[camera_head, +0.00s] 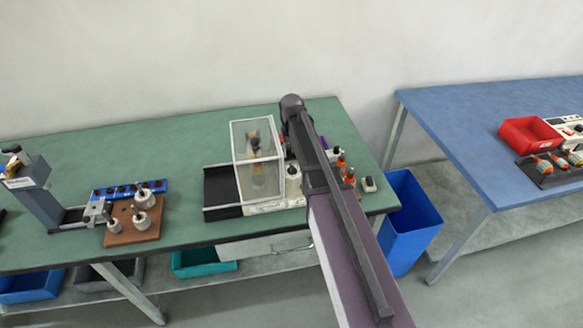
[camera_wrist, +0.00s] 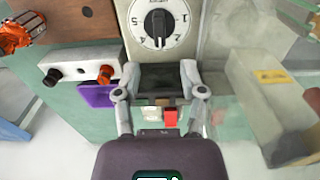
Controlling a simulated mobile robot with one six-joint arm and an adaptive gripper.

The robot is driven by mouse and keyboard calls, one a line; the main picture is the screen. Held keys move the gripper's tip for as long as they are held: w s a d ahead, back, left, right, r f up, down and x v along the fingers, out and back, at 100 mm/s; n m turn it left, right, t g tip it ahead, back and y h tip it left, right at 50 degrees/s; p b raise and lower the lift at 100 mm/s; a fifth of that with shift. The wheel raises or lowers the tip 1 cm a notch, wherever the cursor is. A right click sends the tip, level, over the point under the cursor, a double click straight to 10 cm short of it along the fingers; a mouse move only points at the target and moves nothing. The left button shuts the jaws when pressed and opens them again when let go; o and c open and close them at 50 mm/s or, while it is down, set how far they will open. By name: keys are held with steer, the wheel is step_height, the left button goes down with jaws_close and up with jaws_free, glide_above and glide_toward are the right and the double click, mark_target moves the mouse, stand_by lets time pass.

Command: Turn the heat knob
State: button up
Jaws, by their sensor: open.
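The heat knob (camera_wrist: 157,23) is a black pointer knob on a white numbered dial, set in a pale grey panel at the top of the wrist view. The dial's numbers look upside down there. My gripper (camera_wrist: 160,72) is open, with its two grey fingertips just below the dial in that view, spread apart and holding nothing. The knob is above the gap between them; I cannot tell the distance. In the head view my arm covers the knob and my gripper.
A clear-walled enclosure (camera_head: 257,150) stands on the green table (camera_head: 80,160), close left of my arm. In the wrist view, a small control box (camera_wrist: 80,70) and an orange-wound part (camera_wrist: 22,33) are at left. A red switch (camera_wrist: 170,118) shows between the fingers.

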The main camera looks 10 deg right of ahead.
mark_target(292, 164)
steer(key=shift+f+b, duration=2.45)
steer(key=shift+f, duration=0.25)
jaws_close()
